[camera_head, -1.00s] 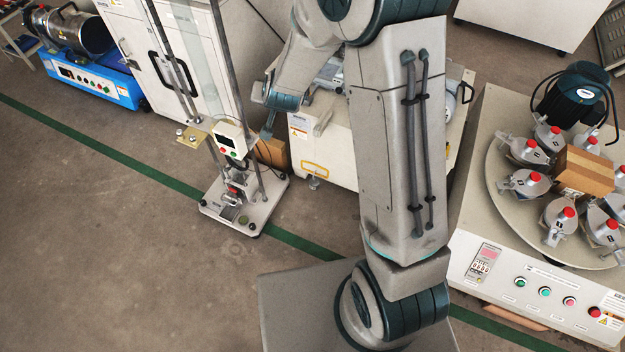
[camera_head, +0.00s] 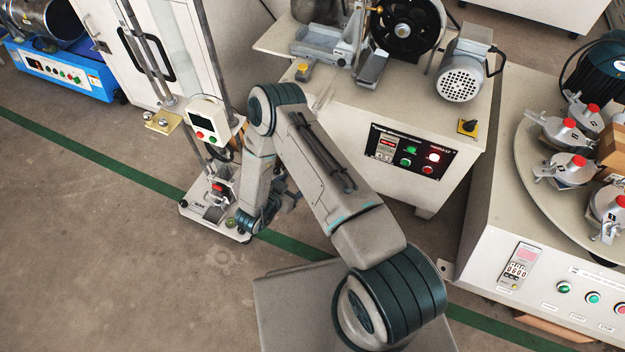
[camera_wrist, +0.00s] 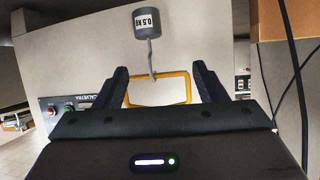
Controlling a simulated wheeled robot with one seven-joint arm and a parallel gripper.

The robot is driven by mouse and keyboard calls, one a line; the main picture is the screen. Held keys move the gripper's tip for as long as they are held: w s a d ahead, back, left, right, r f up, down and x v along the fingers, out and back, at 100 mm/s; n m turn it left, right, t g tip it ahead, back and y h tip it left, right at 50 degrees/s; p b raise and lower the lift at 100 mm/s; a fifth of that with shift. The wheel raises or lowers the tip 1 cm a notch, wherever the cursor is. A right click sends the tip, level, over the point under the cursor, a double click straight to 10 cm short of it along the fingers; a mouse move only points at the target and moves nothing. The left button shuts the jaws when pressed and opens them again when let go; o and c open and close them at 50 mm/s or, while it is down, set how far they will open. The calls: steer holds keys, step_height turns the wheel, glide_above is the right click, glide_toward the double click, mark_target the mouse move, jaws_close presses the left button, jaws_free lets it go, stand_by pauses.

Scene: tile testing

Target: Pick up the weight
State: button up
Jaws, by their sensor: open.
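In the wrist view, the weight (camera_wrist: 148,23) is a small grey cylinder with a white "0.5 KG" label and a thin stem ending in a hook. It shows beyond my fingertips, near the picture's top, with the hook pointing down between them. My gripper (camera_wrist: 160,72) is open, its two dark fingers apart with nothing held. I cannot tell how far the weight is from the fingers or what supports it. In the head view, my arm folds down beside the tall test stand (camera_head: 208,112); my gripper is mostly hidden there, and I cannot make out the weight.
Dark cables (camera_wrist: 298,70) hang at the right of the wrist view. A white motor machine (camera_head: 340,108) stands behind my arm, and a turntable machine (camera_head: 480,220) stands at right. Floor at left is clear.

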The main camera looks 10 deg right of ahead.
steer(key=shift+h, duration=0.4)
steer(key=b+x, duration=0.2)
steer(key=x, duration=0.2)
steer(key=s+f+b+x, duration=0.1)
steer(key=b+x, duration=0.1)
steer(key=x, duration=0.3)
steer(key=f+b+x, duration=0.1)
steer(key=b+x, duration=0.1)
steer(key=x, duration=0.2)
steer(key=shift+s+d+f+b, duration=0.15)
steer(key=shift+d+f+b, duration=0.05)
steer(key=shift+b, duration=0.2)
steer(key=shift+w+d, duration=0.25)
jaws_close()
steer(key=shift+r, duration=0.2)
